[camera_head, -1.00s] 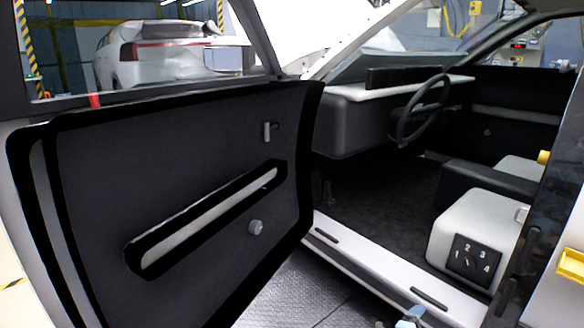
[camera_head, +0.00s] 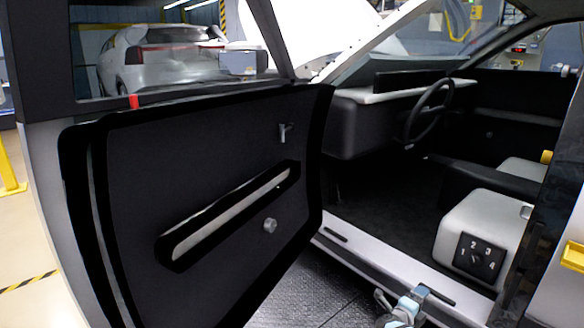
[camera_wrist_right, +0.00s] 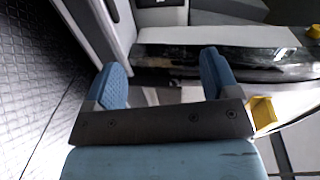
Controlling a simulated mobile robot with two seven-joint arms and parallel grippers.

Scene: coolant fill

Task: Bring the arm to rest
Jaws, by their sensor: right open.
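My right gripper (camera_head: 408,308) shows at the bottom edge of the head view, in front of the car's door sill (camera_head: 385,268). In the right wrist view its two blue fingers (camera_wrist_right: 163,76) stand apart with nothing between them. The rest of the right arm is mostly out of the picture. My left gripper is in neither view.
The open black car door (camera_head: 200,190) fills the left half of the head view. The seat base with a numbered dial (camera_head: 480,256) lies to the right of the sill. A yellow handle (camera_head: 573,256) is at the right edge. Dark textured floor (camera_head: 325,295) lies below the sill.

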